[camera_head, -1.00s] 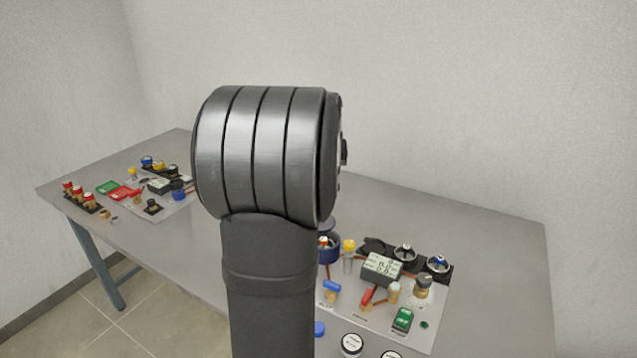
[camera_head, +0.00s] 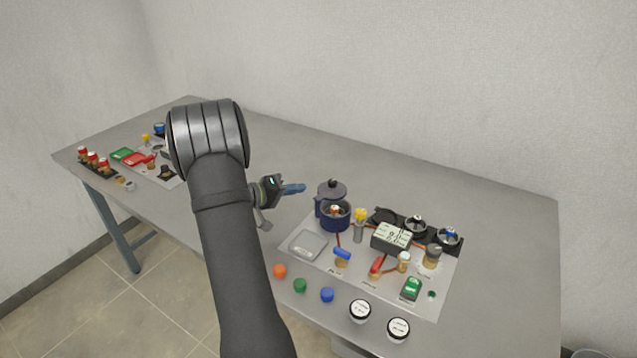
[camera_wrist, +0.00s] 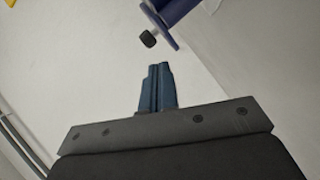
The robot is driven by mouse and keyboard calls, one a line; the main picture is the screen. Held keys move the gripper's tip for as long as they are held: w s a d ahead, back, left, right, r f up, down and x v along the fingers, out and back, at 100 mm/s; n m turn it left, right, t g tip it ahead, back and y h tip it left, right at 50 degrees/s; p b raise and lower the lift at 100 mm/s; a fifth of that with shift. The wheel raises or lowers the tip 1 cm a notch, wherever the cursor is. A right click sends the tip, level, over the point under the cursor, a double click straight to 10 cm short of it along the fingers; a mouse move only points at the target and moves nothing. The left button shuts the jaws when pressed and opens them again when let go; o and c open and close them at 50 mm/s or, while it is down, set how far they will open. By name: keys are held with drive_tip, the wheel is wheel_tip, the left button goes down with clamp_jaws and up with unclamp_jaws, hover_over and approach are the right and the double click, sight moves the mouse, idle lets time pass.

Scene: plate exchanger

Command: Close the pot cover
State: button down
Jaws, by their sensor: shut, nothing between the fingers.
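The small dark blue pot (camera_head: 335,218) stands at the back left corner of the grey board. Its cover (camera_head: 331,191), with a dark knob, stands raised at the pot's back, and the pot's inside shows something red and white. In the wrist view, a blue piece (camera_wrist: 172,10) with a black knob at the top edge appears to be part of the pot or cover. My gripper (camera_head: 301,188) is shut and empty, with blue fingers, to the left of the pot and apart from it. Its closed fingers also show in the wrist view (camera_wrist: 158,70).
The board (camera_head: 440,295) also carries a grey display box (camera_head: 395,236), valves and dark round fittings. Coloured caps and white-topped jars (camera_head: 360,310) lie along the front edge. A second board with parts is at the far left. The table behind the pot is clear.

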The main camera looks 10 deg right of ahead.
sight(330, 188)
drive_tip(key=w+a+n+t+h, duration=0.1)
drive_tip(key=a+n+t, duration=0.25)
drive_tip(key=n, duration=0.25)
drive_tip(key=shift+w+d+f, duration=0.15)
drive_tip(key=shift+w+d, duration=0.15)
drive_tip(key=shift+d, duration=1.5)
drive_tip(key=shift+w+d+f, duration=0.1)
drive_tip(key=shift+w+d, duration=0.2)
drive_tip(key=shift+d, duration=1.55)
drive_tip(key=shift+w+d+f, duration=0.15)
drive_tip(key=shift+w+d, duration=0.15)
drive_tip(key=shift+d, duration=1.5)
